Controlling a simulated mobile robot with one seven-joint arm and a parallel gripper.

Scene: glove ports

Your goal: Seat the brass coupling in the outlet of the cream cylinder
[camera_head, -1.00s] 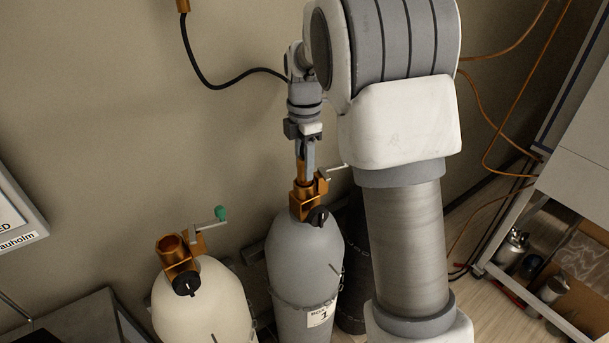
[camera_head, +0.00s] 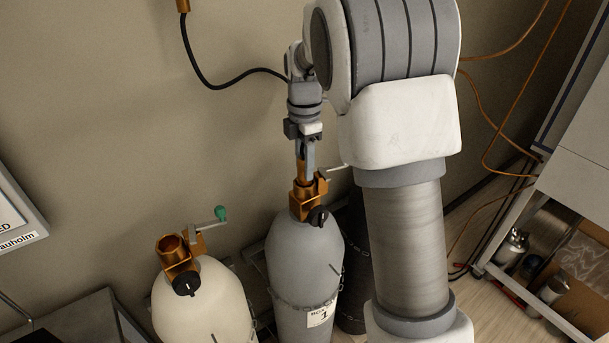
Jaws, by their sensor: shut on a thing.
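The cream cylinder (camera_head: 208,305) stands at the lower left. Its brass outlet (camera_head: 172,247) is an open, empty cup pointing upward, with a green-knobbed crank beside it. My gripper (camera_head: 304,163) points down over the grey cylinder (camera_head: 305,255), to the right of the cream one. It is shut on the brass coupling (camera_head: 303,174), which stands upright at the grey cylinder's brass outlet (camera_head: 303,200). The coupling's lower end is hidden by the outlet, so I cannot tell how deep it sits.
A black hose (camera_head: 205,78) runs from the wall to behind my wrist. A dark cylinder (camera_head: 353,265) stands behind the grey one. A shelf unit (camera_head: 560,235) with small items is at the right. A sign (camera_head: 15,215) is at the left. The air between the two outlets looks clear.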

